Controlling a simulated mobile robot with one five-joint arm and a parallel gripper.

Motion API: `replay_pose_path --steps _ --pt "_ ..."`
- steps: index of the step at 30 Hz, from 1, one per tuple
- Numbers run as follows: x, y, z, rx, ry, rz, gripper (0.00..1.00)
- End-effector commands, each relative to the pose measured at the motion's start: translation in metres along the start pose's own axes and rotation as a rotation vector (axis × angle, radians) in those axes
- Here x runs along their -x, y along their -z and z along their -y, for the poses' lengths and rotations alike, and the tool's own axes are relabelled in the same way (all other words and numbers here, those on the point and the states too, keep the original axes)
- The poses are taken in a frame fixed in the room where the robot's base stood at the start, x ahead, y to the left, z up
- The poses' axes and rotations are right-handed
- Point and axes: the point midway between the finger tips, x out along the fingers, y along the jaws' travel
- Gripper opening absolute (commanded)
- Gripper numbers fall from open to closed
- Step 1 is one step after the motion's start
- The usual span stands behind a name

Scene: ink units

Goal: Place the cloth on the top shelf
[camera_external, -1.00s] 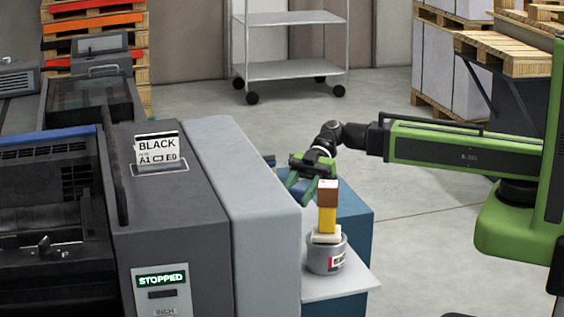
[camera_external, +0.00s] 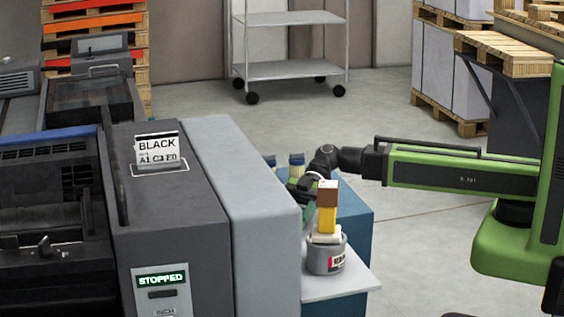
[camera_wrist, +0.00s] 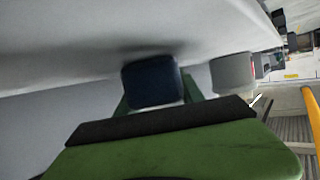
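I cannot pick out a cloth for certain. In the wrist view a dark blue rounded block-like thing (camera_wrist: 152,83) sits between my green fingers; I cannot tell what it is. My gripper (camera_external: 298,205) is low beside the grey machine's end, just left of and behind a grey can (camera_external: 326,257), which partly hides it. In the wrist view my gripper (camera_wrist: 158,92) has its fingers apart, one on each side of the dark blue thing; contact is unclear. A wheeled cart at the back has a top shelf (camera_external: 290,17) and a lower shelf (camera_external: 290,70), both bare.
The can bears a pale piece (camera_external: 326,236) with a yellow and brown upright (camera_external: 327,205) on it. It stands on a pale ledge (camera_external: 335,284). Two small jars (camera_external: 296,162) stand behind my gripper. The floor (camera_external: 420,235) towards the cart is clear.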

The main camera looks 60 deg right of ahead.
Motion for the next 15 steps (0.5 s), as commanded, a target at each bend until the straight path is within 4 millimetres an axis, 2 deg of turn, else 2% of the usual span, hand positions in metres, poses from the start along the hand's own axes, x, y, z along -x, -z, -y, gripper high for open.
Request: replay_pose_path --steps 1,5,15 --pt "-0.0001 -0.0004 0.0000 0.000 0.000 0.000 0.50" --pt "0.0000 -0.0002 0.0000 0.000 0.000 0.000 0.67" --pt "0.0019 0.0044 0.0000 0.000 0.000 0.000 0.67"
